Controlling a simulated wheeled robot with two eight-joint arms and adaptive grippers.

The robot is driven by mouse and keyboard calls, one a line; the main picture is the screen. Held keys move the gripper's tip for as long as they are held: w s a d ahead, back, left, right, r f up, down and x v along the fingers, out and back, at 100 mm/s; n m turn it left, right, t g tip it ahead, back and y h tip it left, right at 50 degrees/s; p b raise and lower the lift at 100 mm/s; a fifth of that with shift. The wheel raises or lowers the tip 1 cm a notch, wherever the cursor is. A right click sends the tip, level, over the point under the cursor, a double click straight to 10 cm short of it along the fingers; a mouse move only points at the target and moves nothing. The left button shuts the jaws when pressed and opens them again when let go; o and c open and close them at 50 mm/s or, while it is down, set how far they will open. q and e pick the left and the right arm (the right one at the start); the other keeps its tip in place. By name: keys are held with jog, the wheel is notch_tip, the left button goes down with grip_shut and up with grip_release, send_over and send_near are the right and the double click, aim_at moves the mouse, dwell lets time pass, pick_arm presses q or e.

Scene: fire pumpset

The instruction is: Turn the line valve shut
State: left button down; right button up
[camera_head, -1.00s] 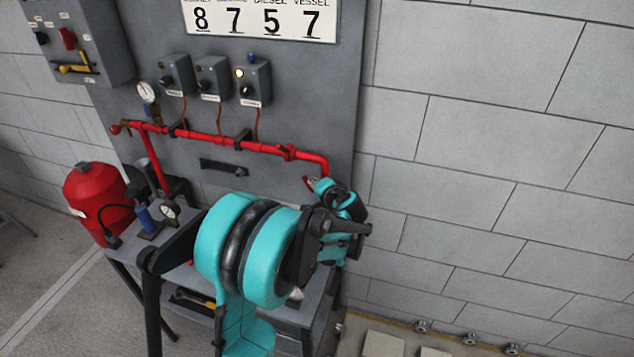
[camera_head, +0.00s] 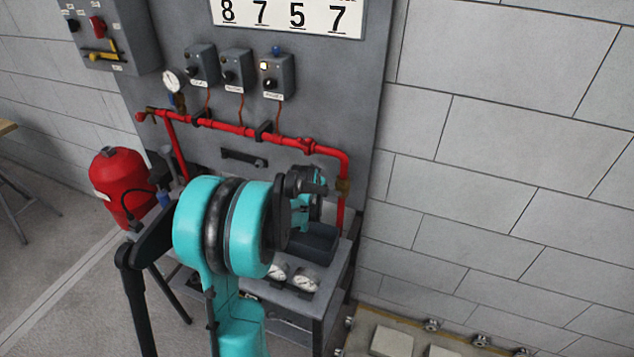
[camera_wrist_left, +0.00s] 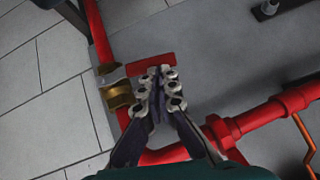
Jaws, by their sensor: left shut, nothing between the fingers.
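The line valve has a brass body (camera_head: 343,187) on the red pipe's downward leg at the board's right edge. In the left wrist view the brass body (camera_wrist_left: 117,96) sits left of my fingers, with its red handle (camera_wrist_left: 150,66) reaching right from it. My left gripper (camera_wrist_left: 161,80) is shut and empty, its tips overlapping the lower edge of the handle in that view. I cannot tell whether they touch. My right gripper is not in view.
The red pipe (camera_head: 227,127) runs across the grey board, close beneath my fingers in the wrist view. A dark bin (camera_head: 318,243) and gauges (camera_head: 306,281) rest on the bench below. A red tank (camera_head: 124,186) stands left. The block wall (camera_head: 490,150) is bare.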

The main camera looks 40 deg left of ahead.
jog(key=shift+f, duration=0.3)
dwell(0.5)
